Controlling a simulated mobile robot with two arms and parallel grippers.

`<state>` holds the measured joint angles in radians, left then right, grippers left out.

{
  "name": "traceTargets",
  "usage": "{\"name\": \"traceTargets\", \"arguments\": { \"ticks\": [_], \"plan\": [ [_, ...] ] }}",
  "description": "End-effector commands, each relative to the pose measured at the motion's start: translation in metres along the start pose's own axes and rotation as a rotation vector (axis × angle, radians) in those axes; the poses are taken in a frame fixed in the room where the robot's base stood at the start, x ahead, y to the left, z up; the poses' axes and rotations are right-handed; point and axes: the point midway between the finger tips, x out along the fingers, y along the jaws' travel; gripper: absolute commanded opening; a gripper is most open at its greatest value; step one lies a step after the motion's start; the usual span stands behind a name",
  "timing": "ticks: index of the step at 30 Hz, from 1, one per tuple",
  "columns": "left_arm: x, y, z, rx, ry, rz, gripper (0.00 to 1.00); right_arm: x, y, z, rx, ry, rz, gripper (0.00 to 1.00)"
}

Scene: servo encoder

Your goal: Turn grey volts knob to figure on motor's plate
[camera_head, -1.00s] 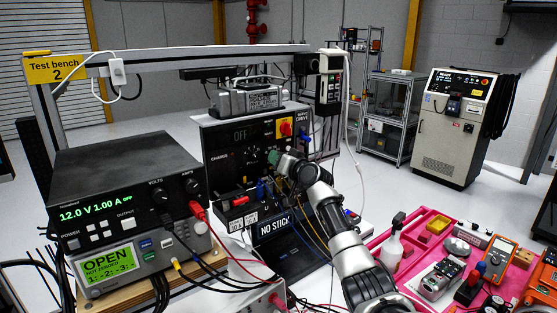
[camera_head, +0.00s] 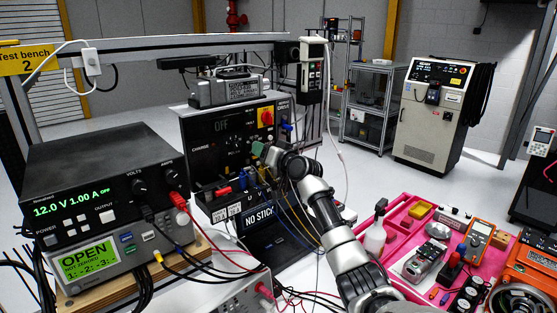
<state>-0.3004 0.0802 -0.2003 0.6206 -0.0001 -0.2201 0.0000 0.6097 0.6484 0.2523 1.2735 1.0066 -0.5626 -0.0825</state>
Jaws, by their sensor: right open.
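The bench power supply (camera_head: 100,165) stands at the left; its green display (camera_head: 72,206) reads 12.0 V 1.00 A OFF. The knob under the word VOLTS (camera_head: 139,187) looks dark rather than grey, and its pointer is too small to read. A silver motor-like unit (camera_head: 208,92) sits on top of the black drive box, with a label plate (camera_head: 244,88) whose print is too small to read. My right gripper (camera_head: 264,153) is open at the front of the drive box, beside a small green part (camera_head: 258,149); contact cannot be told. My left gripper is out of view.
Below the supply, a meter (camera_head: 90,262) shows OPEN. The black drive box (camera_head: 205,138) has a red switch (camera_head: 267,117) and reads OFF. Red, black, blue and yellow leads hang between the instruments. A pink tool tray (camera_head: 400,215) lies at the right.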

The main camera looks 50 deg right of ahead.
Motion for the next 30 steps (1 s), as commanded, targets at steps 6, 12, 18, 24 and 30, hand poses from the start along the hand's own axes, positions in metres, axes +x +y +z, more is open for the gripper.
{"name": "traceTargets", "arguments": {
  "ticks": [6, 12, 18, 24, 30],
  "plan": [
    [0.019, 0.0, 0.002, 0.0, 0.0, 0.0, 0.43, -0.043, 0.003, 0.005, -0.005, -0.001, 0.001, 0.52],
    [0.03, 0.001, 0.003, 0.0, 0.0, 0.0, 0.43, -0.071, 0.002, 0.003, -0.002, -0.001, 0.001, 0.52],
    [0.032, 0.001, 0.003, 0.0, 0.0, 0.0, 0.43, -0.082, 0.001, 0.001, 0.0, -0.001, 0.001, 0.52],
    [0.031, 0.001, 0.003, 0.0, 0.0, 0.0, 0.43, -0.082, 0.001, 0.0, 0.0, -0.001, 0.001, 0.52],
    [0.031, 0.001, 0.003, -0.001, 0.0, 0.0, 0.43, -0.082, 0.001, 0.0, 0.0, -0.001, 0.001, 0.52]
  ]
}}
